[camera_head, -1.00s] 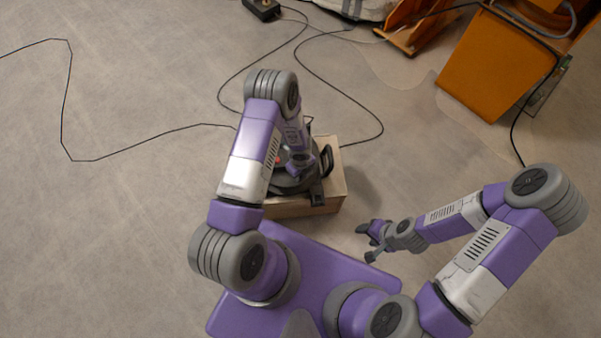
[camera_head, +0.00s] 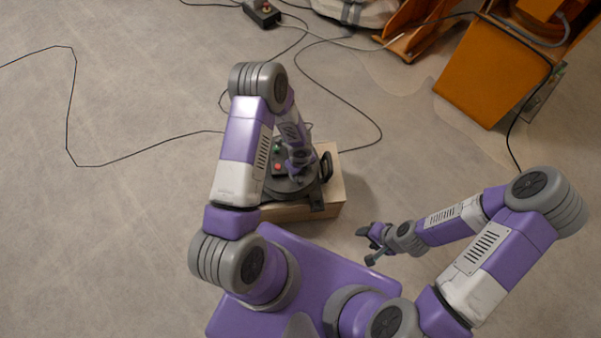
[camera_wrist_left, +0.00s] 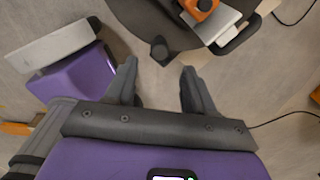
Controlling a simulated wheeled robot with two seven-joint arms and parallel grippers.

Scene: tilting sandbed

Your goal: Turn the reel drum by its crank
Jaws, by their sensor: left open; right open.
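The reel drum (camera_head: 316,196) is a dark round body on a light wooden box (camera_head: 335,205), with red and green parts on top. My left forearm covers part of it in the head view. In the left wrist view the dark drum (camera_wrist_left: 135,17) fills the top, with an orange piece on it. A dark upright knob (camera_wrist_left: 159,50), which looks like the crank's grip, stands at its near edge. My left gripper (camera_wrist_left: 159,75) is open, its fingertips just short of the knob and either side of its line. My right gripper (camera_head: 368,245) is open and empty, right of the box.
A thin black cable (camera_head: 125,158) runs over the floor on the left, and another loops behind the box. The floor at front left is clear.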

